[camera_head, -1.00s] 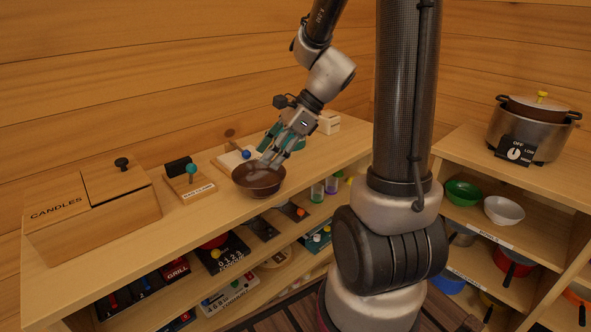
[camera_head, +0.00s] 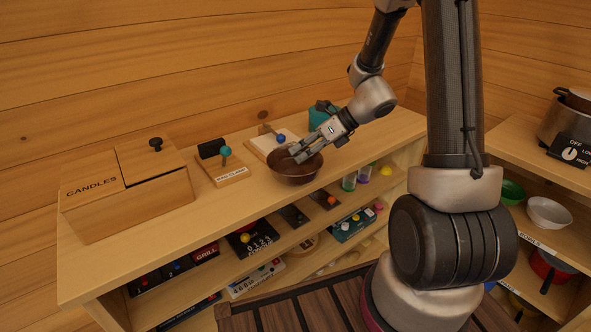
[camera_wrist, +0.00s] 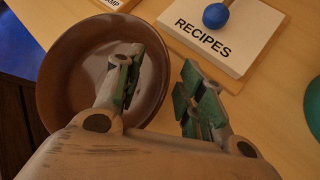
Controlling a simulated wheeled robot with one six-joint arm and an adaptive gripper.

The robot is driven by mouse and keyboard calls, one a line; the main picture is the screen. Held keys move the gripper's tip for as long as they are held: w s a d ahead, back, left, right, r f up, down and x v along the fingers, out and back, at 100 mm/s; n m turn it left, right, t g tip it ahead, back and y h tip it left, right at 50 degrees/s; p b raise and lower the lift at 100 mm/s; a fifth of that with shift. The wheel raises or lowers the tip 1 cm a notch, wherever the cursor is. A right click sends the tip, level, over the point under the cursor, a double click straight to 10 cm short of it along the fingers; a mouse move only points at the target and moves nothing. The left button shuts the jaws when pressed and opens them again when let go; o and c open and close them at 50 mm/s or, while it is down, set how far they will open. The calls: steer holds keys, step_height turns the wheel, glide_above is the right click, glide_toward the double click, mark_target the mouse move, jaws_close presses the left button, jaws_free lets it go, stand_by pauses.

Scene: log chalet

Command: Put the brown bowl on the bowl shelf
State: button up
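The brown bowl (camera_head: 294,173) stands upright on the long wooden counter (camera_head: 240,200), near its front edge. It also fills the left of the wrist view (camera_wrist: 62,75). My gripper (camera_head: 302,153) is low at the bowl, coming in from the upper right. In the wrist view my gripper (camera_wrist: 160,66) is open: one finger is over the bowl's inside and the other outside its right rim. I cannot tell whether either touches it. The bowl shelf (camera_head: 528,237), with a partly legible label, is at the right and holds a green bowl (camera_head: 512,190) and a white bowl (camera_head: 548,212).
A RECIPES block (camera_wrist: 225,35) with a blue knob sits close beside the bowl. A teal object (camera_head: 321,114) is behind my gripper. A candles box (camera_head: 120,190) and a small knobbed board (camera_head: 222,165) stand left. A pot (camera_head: 560,120) stands above the bowl shelf.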

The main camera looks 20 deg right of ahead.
jaws_close()
steer(key=shift+r, duration=0.15)
